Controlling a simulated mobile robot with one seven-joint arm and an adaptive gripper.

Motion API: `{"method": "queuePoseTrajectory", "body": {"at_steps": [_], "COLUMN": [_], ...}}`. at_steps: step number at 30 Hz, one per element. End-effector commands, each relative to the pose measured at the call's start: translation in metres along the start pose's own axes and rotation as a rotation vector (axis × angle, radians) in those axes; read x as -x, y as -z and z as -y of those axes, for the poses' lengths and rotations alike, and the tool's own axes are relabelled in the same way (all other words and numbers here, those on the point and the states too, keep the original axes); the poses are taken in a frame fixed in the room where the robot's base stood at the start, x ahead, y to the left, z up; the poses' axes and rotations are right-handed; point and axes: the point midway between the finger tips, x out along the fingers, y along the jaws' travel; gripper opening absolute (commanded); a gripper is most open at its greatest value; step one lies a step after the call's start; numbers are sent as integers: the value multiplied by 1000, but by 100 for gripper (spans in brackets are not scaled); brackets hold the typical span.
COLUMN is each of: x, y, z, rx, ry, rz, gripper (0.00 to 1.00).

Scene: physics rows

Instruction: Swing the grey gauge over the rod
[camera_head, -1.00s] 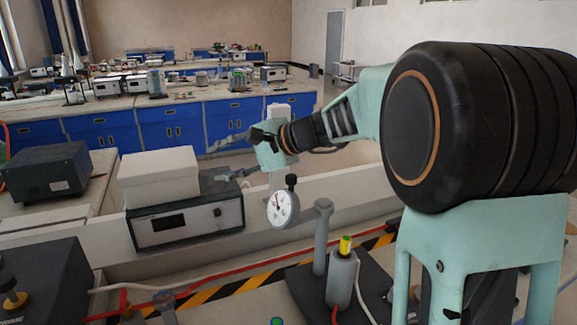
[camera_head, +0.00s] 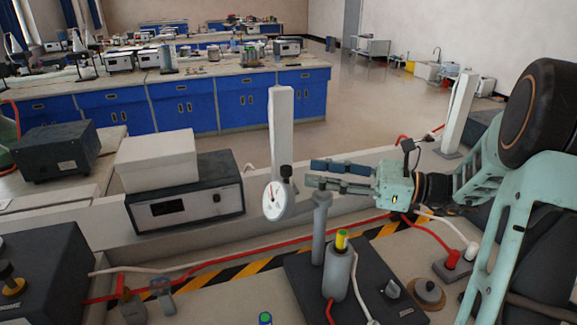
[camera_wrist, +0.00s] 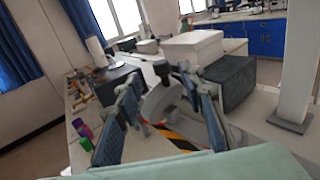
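The grey gauge (camera_head: 273,201) has a round white dial and a black knob on top, and a grey part reaches from it towards the rod. The grey upright rod (camera_head: 319,235) has a wider cap and stands on a black base, right of the gauge. My gripper (camera_head: 312,174) points left, above the rod's cap in the picture, its fingertips just right of the gauge's knob. In the wrist view, the fingers (camera_wrist: 165,110) are apart, with the gauge's grey body (camera_wrist: 160,98) between and beyond them. I see no finger contact with it.
A grey cylinder with a yellow-green top (camera_head: 339,275) stands close right of the rod on the black base (camera_head: 300,262). A boxed instrument (camera_head: 185,208) is at left. A white column (camera_head: 281,125) rises behind the gauge. Red and white cables cross the bench.

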Motion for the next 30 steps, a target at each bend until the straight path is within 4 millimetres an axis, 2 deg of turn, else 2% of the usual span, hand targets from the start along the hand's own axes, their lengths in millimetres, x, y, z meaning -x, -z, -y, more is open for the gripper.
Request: {"method": "queuePoseTrajectory", "body": {"at_steps": [1,6,12,24,30], "x": [-12,-44,-69,-76,-76], "y": [-1,-1,0,0,0], "z": [-1,-1,0,0,0], "rx": [0,0,2,2,2], "ry": [-5,-3,-2,1,1], "rz": [-1,-1,-1,-2,-2], "gripper": [36,36,36,36,14]}}
